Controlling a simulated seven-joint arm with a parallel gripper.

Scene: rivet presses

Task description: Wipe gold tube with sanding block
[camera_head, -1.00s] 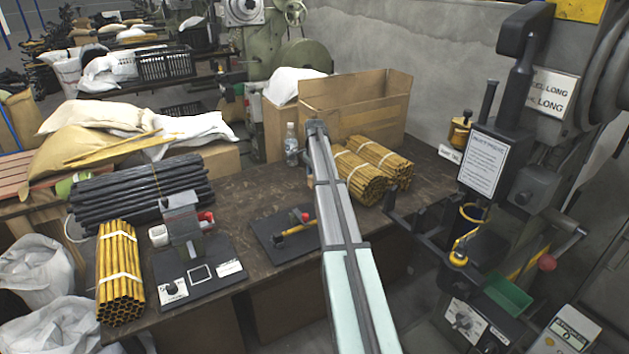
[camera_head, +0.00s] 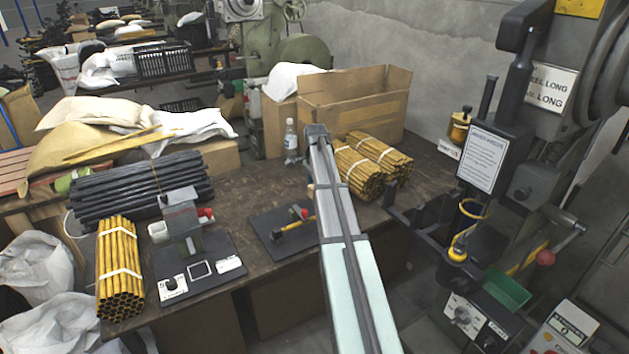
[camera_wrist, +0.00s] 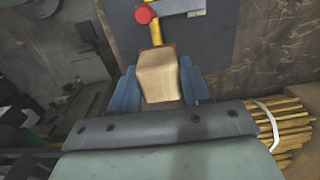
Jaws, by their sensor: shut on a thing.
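My gripper (camera_wrist: 160,80) shows in the wrist view with two blue fingers, one on each side of a tan sanding block (camera_wrist: 158,72), and is shut on it. The gold tube (camera_wrist: 155,32) runs up from the block's far end, beside a red knob. I cannot tell whether block and tube touch. In the head view the gold tube (camera_head: 291,227) lies on a dark fixture plate (camera_head: 268,245) on the table, just left of my arm. My arm hides the gripper there.
Tied gold tube bundles (camera_head: 357,173) lie behind my arm, before a cardboard box (camera_head: 345,108). A water bottle (camera_head: 291,138) stands left of it. Another fixture (camera_head: 200,270), a gold bundle (camera_head: 120,270) and black tubes (camera_head: 140,190) are left. A press (camera_head: 500,160) stands right.

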